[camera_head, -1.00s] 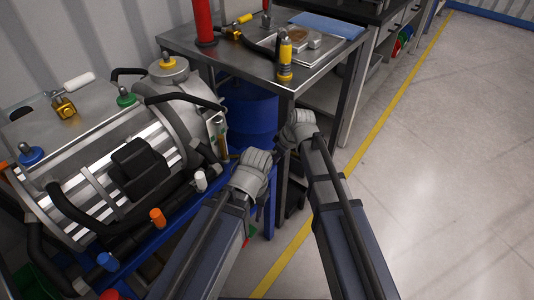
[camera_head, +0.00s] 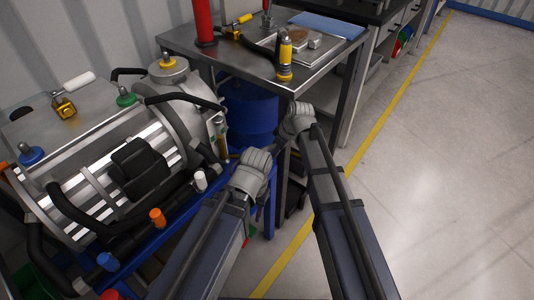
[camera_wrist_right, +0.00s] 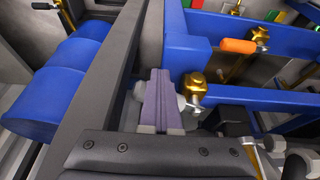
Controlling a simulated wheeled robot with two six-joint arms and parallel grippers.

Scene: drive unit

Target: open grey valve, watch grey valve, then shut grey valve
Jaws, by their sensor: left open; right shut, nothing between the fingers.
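In the right wrist view a brass valve (camera_wrist_right: 195,88) is on the blue frame. A grey handle (camera_wrist_right: 189,104) shows beside it, partly hidden behind my fingers; I take this to be the grey valve. My right gripper (camera_wrist_right: 158,100) is shut and empty, with its fingers in front of the grey handle. I cannot tell whether they touch it. In the head view my right wrist (camera_head: 298,119) is near the table leg and hides its fingers. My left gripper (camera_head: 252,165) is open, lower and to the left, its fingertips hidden. The grey valve cannot be made out in the head view.
An orange-handled valve (camera_wrist_right: 240,46) is on the frame beyond the brass one. The drive unit (camera_head: 125,175) fills the head view's left. A metal table (camera_head: 245,62) stands behind my wrists; floor at right is clear.

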